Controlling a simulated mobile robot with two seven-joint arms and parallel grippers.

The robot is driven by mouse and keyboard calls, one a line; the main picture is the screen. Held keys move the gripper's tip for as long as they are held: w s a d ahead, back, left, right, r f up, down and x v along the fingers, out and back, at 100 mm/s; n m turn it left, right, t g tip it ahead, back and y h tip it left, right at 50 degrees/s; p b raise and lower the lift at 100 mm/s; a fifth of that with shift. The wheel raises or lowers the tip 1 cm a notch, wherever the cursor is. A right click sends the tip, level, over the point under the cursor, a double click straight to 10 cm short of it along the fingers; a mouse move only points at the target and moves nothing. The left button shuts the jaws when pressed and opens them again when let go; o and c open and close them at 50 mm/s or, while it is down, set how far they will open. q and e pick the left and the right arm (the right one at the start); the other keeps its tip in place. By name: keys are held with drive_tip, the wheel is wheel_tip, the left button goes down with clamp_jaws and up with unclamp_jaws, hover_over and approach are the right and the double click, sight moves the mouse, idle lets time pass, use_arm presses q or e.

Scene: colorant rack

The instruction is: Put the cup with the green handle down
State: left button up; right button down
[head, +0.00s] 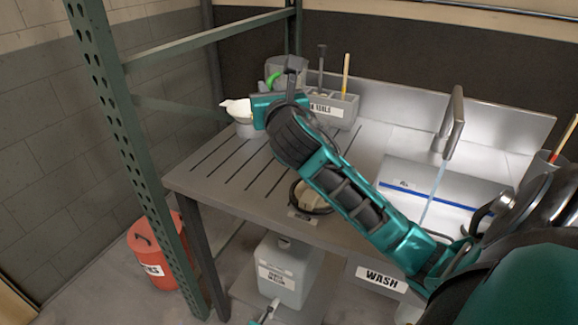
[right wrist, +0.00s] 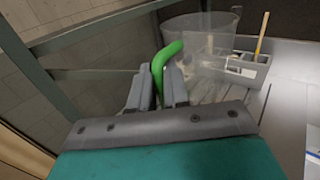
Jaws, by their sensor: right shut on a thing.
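The clear cup (head: 287,68) with the green handle (head: 273,80) is at the back left of the metal bench (head: 185,180), beside the tool holder. My right gripper (right wrist: 158,85) is shut on the green handle (right wrist: 166,58). The clear cup (right wrist: 203,45) shows just beyond the fingers in the right wrist view and looks roughly upright and empty. In the head view, my right gripper (head: 278,100) and wrist cover the cup's lower part. I cannot tell whether its base touches the bench. My left gripper is not seen.
A tool holder (head: 345,110) stands close right of the cup. A container with white contents (head: 238,110) is left of my gripper. A green post (head: 135,150) rises at the bench's left. A sink with running water (head: 440,185) lies right.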

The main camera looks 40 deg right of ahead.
drive_tip(key=shift+d+r, duration=0.15)
drive_tip(key=shift+d, duration=0.25)
wheel_tip(320, 180, down, 20)
drive_tip(key=b, duration=0.4)
drive_tip(key=shift+w+r, duration=0.1)
drive_tip(key=shift+r, duration=0.15)
drive_tip(key=shift+f, duration=0.2)
drive_tip(key=c, duration=1.1)
unclamp_jaws()
